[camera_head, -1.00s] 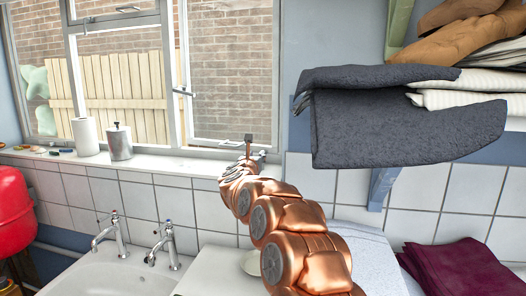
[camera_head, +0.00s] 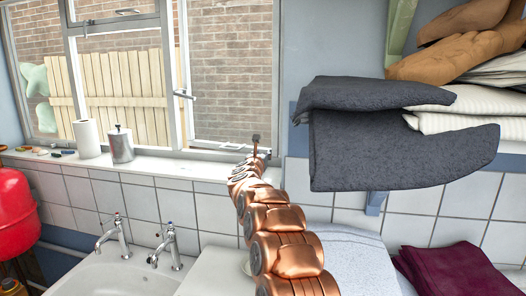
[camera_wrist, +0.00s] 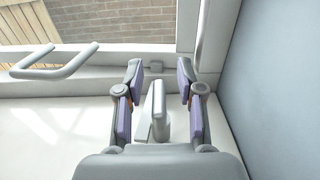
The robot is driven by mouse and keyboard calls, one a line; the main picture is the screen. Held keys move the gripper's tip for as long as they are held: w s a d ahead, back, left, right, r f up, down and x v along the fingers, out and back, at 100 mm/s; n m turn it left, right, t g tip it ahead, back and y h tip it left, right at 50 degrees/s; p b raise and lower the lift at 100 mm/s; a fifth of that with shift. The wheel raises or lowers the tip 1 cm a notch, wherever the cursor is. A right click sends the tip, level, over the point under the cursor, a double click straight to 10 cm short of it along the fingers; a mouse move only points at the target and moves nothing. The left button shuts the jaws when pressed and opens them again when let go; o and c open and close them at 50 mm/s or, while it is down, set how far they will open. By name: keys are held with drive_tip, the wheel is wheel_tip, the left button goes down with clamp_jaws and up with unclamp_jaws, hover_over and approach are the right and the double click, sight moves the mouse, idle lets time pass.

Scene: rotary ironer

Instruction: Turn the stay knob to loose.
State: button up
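In the wrist view, a pale grey upright piece (camera_wrist: 158,108), which looks like the stay knob, stands by the white window sill. My gripper (camera_wrist: 159,78) is open, with one finger on each side of this piece. A gap shows between the piece and each finger, and I see no contact. I cannot read the knob's setting. In the head view, my gripper (camera_head: 256,150) is at the sill's right end, small and partly behind my copper arm. The knob cannot be made out there.
A grey looped handle (camera_wrist: 55,64) lies left of my gripper, with a wall (camera_wrist: 275,85) close on the right. Dark folded towels (camera_head: 390,150) overhang right of my arm. A metal canister (camera_head: 120,145) and a paper roll (camera_head: 87,138) stand on the left sill.

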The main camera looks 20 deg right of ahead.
drive_tip(key=shift+w+d+f, duration=0.1)
drive_tip(key=shift+w+d, duration=0.15)
drive_tip(key=shift+w, duration=0.2)
clamp_jaws()
idle(0.4)
